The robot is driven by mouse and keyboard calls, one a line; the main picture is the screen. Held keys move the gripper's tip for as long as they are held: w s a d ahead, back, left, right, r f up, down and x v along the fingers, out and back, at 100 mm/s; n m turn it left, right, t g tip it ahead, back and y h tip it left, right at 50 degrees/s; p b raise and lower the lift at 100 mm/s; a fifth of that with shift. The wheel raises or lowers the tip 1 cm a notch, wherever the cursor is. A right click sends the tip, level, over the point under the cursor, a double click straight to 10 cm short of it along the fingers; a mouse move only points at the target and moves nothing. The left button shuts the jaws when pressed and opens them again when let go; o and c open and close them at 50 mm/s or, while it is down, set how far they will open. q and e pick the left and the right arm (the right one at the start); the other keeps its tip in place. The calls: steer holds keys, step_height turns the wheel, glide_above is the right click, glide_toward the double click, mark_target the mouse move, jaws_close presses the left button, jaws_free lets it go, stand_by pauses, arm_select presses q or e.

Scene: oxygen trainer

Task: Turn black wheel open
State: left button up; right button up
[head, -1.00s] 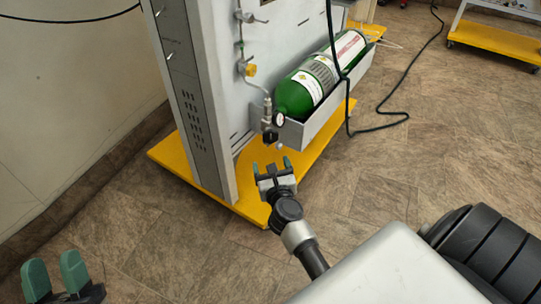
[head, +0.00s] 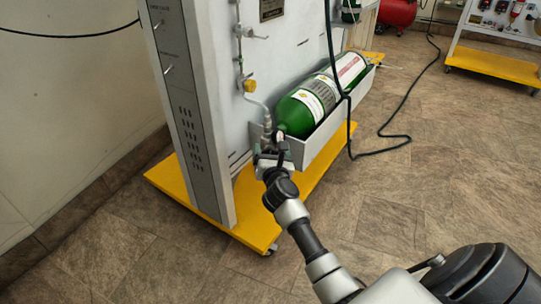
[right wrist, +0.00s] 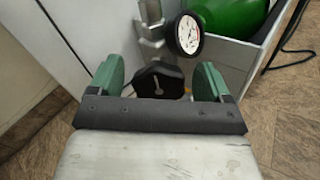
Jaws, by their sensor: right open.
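The black wheel (right wrist: 159,82) shows in the right wrist view, below the metal valve body and beside a round white-faced gauge (right wrist: 189,34). My right gripper (right wrist: 160,85) is open, with one green finger on each side of the wheel. Small gaps seem to show between fingers and wheel; contact cannot be told. In the head view my right gripper (head: 271,153) is at the valve end of the green cylinder (head: 318,101) and hides the wheel. My left gripper is not in view.
The cylinder lies in a grey tray (head: 318,140) on the panel's side. A yellow base (head: 180,183) stands under the panel. A black hose (head: 343,110) hangs in front of the cylinder.

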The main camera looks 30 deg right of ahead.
steer(key=shift+w, duration=0.15)
steer(key=shift+c, duration=0.4)
steer(key=c, duration=0.8)
steer(key=shift+c, duration=0.2)
